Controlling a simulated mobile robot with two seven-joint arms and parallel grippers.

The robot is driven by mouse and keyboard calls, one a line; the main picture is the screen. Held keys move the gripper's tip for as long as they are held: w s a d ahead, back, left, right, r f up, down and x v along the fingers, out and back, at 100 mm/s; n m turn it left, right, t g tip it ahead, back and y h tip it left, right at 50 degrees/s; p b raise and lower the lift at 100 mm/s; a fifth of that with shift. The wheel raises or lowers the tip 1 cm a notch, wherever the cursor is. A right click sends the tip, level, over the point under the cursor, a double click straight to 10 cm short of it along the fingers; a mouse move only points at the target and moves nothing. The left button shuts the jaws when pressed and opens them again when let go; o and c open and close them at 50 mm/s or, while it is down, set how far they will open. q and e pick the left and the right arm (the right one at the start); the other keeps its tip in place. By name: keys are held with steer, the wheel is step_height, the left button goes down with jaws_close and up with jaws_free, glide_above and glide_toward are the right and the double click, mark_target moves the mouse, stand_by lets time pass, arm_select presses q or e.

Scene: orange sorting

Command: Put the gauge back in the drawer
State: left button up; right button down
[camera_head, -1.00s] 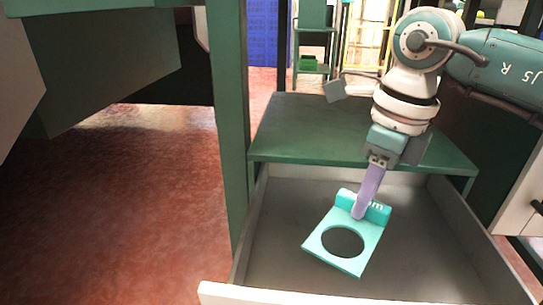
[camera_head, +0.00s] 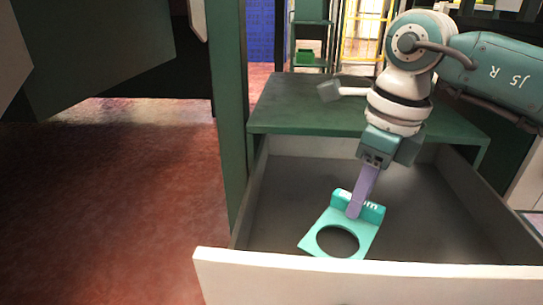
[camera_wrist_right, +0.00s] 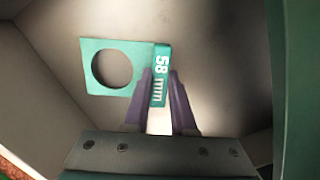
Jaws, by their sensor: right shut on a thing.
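The gauge (camera_head: 364,243) is a teal square plate with a large round hole and a raised block along one edge. In the right wrist view the block of the gauge (camera_wrist_right: 161,75) reads "58 mm". My right gripper (camera_head: 354,210) points down into the open drawer (camera_head: 285,200) and is shut on the raised block. In the right wrist view its purple fingers (camera_wrist_right: 161,98) straddle the block. The gauge is inside the drawer's outline. I cannot tell whether it touches the drawer floor. My left gripper is not in view.
The drawer's pale front panel (camera_head: 365,280) runs across the bottom of the head view. The green cabinet top (camera_head: 310,105) lies behind the drawer, with a green post (camera_head: 231,130) at its left. The drawer floor around the gauge looks bare.

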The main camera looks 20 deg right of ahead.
steer(key=shift+f, duration=0.2)
stand_by(0.6)
steer(key=shift+f+b, duration=0.4)
steer(key=shift+b, duration=0.05)
steer(key=c, duration=0.7)
jaws_free()
steer(key=shift+o, duration=0.5)
steer(key=o, duration=0.3)
steer(key=shift+o, duration=0.2)
steer(key=shift+r, duration=0.15)
step_height(320, 180, up, 8)
steer(key=p, duration=0.7)
